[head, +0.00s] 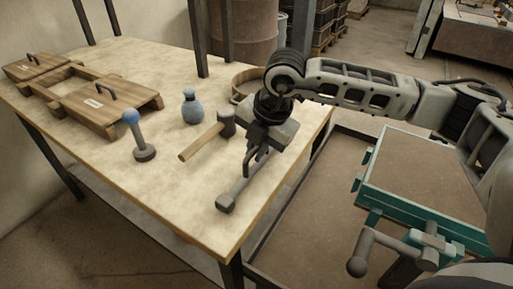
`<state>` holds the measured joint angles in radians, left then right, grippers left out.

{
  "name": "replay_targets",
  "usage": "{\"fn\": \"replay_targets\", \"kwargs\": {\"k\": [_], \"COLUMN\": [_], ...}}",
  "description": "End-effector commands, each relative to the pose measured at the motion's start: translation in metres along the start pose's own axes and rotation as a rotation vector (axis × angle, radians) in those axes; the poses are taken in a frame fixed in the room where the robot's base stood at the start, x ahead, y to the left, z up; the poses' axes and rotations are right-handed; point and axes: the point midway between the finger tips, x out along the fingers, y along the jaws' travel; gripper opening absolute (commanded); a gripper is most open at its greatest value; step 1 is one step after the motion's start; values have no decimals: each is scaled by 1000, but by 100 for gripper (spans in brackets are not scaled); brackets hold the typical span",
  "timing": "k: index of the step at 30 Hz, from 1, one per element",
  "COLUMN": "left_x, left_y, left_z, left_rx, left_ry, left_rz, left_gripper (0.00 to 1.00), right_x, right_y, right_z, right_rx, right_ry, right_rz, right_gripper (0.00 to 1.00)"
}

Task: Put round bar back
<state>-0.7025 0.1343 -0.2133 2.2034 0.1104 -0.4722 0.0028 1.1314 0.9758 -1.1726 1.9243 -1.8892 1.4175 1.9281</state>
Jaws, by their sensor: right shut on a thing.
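My right gripper (256,155) points down over the right front part of the table and is shut on a grey bar. The grey bar (241,184) slants down to the left from the jaws to a thicker, block-like end near the table's right edge. I cannot tell whether that end touches the tabletop. The gripper hides the bar's upper part. A rod with a blue ball top (138,138) stands upright on a round grey base, left of the gripper. My left gripper is not in view.
On the table (140,192) a wooden mallet (205,138) lies close left of the gripper. A blue-grey bottle-shaped thing (192,109) stands behind it. The front left tabletop is clear. A green-edged box (425,180) is at right.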

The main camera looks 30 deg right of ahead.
Motion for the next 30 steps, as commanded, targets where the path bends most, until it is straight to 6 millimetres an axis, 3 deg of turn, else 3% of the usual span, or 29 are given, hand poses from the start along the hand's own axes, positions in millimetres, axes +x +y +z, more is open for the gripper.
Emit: {"fn": "replay_targets", "kwargs": {"k": [13,14,15,16,25,30], "left_x": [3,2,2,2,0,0], "left_y": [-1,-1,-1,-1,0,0], "left_z": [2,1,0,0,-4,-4], "left_rx": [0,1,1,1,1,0], "left_ry": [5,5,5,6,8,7], "left_rz": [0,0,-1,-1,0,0], "left_gripper": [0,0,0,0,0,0], "right_x": [8,7,7,7,4,-14], "right_y": [-2,-2,-2,-2,-1,0], "right_z": [0,0,0,0,0,0], "right_rx": [1,1,1,1,1,0], "right_ry": [0,1,1,1,1,0], "right_rz": [4,1,1,1,1,5], "right_gripper": [0,19,30,33,33,33]}}
